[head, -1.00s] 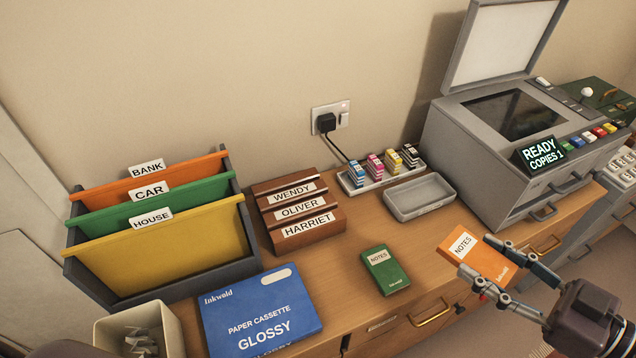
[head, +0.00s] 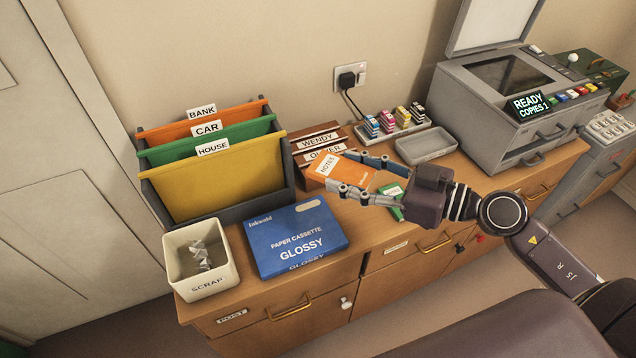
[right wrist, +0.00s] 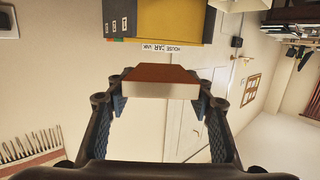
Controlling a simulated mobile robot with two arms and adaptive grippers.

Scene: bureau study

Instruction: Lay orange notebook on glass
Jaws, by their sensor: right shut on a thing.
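The orange notebook (head: 338,172), with a NOTES label, is held in my right gripper (head: 354,178) above the desk, in front of the wooden name rack. In the right wrist view the notebook (right wrist: 161,82) sits between both fingers. The copier (head: 515,95) stands at the back right with its lid (head: 490,22) raised. Its dark glass (head: 507,71) is bare and well to the right of the gripper. My left gripper is not in view.
A green notebook (head: 394,194) lies on the desk, partly behind my gripper. A file holder (head: 215,172), blue paper cassette (head: 294,238) and scrap bin (head: 200,258) stand left.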

